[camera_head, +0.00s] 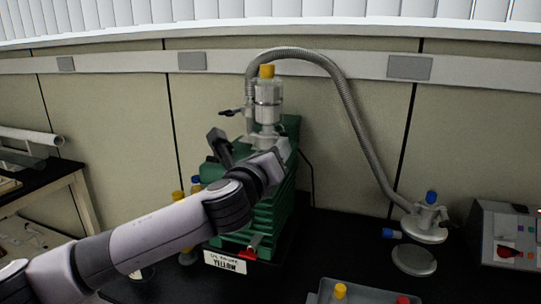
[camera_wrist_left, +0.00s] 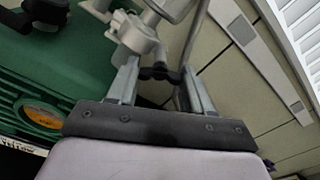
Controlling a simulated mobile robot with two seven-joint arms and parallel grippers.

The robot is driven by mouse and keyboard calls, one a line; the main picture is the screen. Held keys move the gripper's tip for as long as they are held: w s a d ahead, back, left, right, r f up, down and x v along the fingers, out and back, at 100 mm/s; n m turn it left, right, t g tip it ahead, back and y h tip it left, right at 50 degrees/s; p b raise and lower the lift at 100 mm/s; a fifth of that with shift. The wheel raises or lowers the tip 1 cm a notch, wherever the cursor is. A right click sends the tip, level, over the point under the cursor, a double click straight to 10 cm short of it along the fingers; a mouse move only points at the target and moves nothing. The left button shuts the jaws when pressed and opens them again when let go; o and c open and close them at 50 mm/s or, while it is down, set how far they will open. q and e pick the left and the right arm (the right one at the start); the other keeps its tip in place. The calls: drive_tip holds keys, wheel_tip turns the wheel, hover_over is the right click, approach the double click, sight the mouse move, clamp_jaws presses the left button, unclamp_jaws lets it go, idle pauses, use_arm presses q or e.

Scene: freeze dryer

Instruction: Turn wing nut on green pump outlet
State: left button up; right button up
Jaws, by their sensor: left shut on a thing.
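The green pump (camera_head: 262,215) stands on the dark bench, with a clear, yellow-capped filter (camera_head: 268,98) on its metal outlet. In the left wrist view the green housing (camera_wrist_left: 75,75) fills the left side, with the metal outlet fitting (camera_wrist_left: 138,38) at the top. My left gripper (camera_wrist_left: 160,71) is at this fitting, its two fingers shut on the black wing nut (camera_wrist_left: 158,74). Another black clamp (camera_head: 231,112) sticks out left of the filter. My right gripper is not in view.
A ribbed grey hose (camera_head: 345,95) arches from the filter to a blue-capped flask fitting (camera_head: 428,218) at the right. A grey control box (camera_head: 505,235) stands far right. A tray (camera_head: 365,292) with small capped items lies in front. The wall is close behind the pump.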

use_arm(q)
drive_tip(key=shift+m, duration=16.5)
drive_tip(key=o, duration=1.1)
drive_tip(key=shift+c, duration=0.2)
